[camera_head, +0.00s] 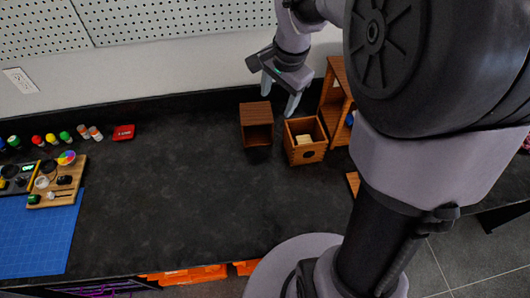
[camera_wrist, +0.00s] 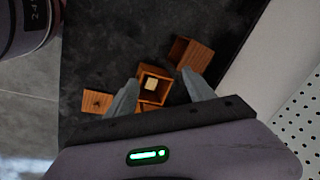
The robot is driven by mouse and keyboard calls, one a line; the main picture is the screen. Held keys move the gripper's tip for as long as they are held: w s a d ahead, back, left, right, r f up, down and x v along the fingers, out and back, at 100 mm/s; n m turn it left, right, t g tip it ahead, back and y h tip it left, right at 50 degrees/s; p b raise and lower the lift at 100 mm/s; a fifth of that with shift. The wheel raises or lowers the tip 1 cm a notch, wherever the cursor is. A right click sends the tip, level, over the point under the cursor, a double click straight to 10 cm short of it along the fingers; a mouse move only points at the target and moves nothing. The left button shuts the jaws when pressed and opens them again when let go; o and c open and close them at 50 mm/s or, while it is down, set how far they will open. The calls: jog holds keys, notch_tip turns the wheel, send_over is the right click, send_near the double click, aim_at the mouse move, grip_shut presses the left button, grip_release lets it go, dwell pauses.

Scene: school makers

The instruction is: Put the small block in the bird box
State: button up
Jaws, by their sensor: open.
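The small block (camera_head: 304,139) is pale wood and lies inside the bird box (camera_head: 305,156), an open-topped wooden box with a round dark hole in its front. The wrist view shows the same block (camera_wrist: 151,84) within the walls of the bird box (camera_wrist: 142,99). My gripper (camera_head: 279,97) is above and behind the box, apart from it. In the wrist view my gripper (camera_wrist: 163,92) has its two fingers spread wide with nothing between them. The block's underside is hidden.
An open wooden box (camera_head: 256,115) stands left of the bird box. A tall wooden shelf (camera_head: 333,98) stands to its right, partly behind my arm. A blue mat (camera_head: 40,236), a tray (camera_head: 70,170) and a red case (camera_head: 123,132) are at left. The middle of the dark table is clear.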

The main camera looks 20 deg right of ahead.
jog(key=s+a+r+n+t+y, duration=0.1)
jog(key=s+a+r+n, duration=0.1)
jog(key=s+a+n, duration=0.2)
jog(key=s+a+r+n+t, duration=0.2)
jog(key=s+a+n, duration=0.3)
jog(key=s+a, duration=0.4)
jog(key=s+r, duration=0.1)
jog(key=s, duration=0.5)
jog(key=shift+a+r+y, duration=0.15)
jog(key=shift+a+y, duration=0.2)
jog(key=shift+y, duration=0.05)
